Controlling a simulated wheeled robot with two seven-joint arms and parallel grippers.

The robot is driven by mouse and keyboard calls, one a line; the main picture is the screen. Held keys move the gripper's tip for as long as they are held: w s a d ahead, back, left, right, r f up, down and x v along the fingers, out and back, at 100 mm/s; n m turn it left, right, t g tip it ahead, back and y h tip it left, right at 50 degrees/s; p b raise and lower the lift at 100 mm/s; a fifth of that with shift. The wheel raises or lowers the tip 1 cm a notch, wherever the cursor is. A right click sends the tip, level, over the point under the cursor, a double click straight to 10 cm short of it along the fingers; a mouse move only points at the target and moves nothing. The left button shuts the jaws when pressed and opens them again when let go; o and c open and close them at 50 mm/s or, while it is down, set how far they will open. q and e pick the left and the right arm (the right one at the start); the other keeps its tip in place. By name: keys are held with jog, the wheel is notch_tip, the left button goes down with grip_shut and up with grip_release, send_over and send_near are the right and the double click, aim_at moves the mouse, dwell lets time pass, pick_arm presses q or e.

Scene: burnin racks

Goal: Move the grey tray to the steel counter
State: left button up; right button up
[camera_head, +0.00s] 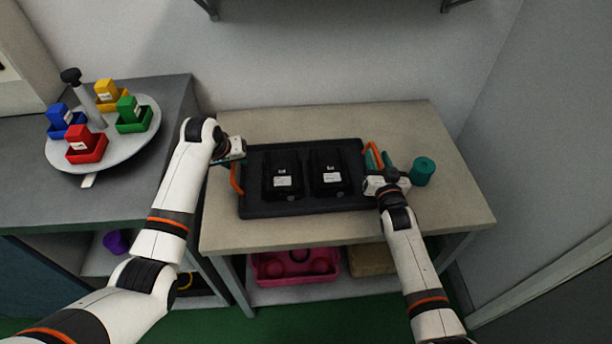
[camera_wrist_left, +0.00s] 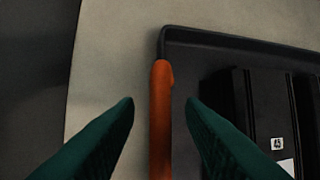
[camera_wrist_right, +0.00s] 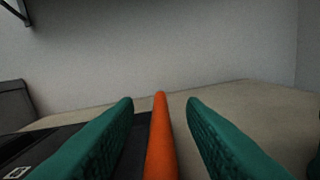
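The dark grey tray (camera_head: 305,208) lies on the beige table (camera_head: 300,120) and holds two black devices (camera_head: 284,181) (camera_head: 329,175) with white labels. It has an orange left handle (camera_head: 235,181) and an orange right handle (camera_head: 371,150). My left gripper (camera_wrist_left: 160,104) is open, with its green fingers apart on both sides of the left handle. My right gripper (camera_wrist_right: 160,104) is open, its fingers on both sides of the right handle, with gaps visible. The grey counter (camera_head: 40,190) stands at the left.
A round turntable (camera_head: 100,150) with red, blue, yellow and green bins occupies the counter's back part; its front is clear. A teal cylinder (camera_head: 423,171) stands on the table beside my right gripper. A pink crate (camera_head: 297,280) sits on the shelf below. A wall is behind.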

pick_arm(q)
jog(key=shift+c, duration=0.2)
pick_arm(e)
jog(key=shift+c, duration=0.3)
pick_arm(q)
grip_shut()
pick_arm(e)
grip_shut()
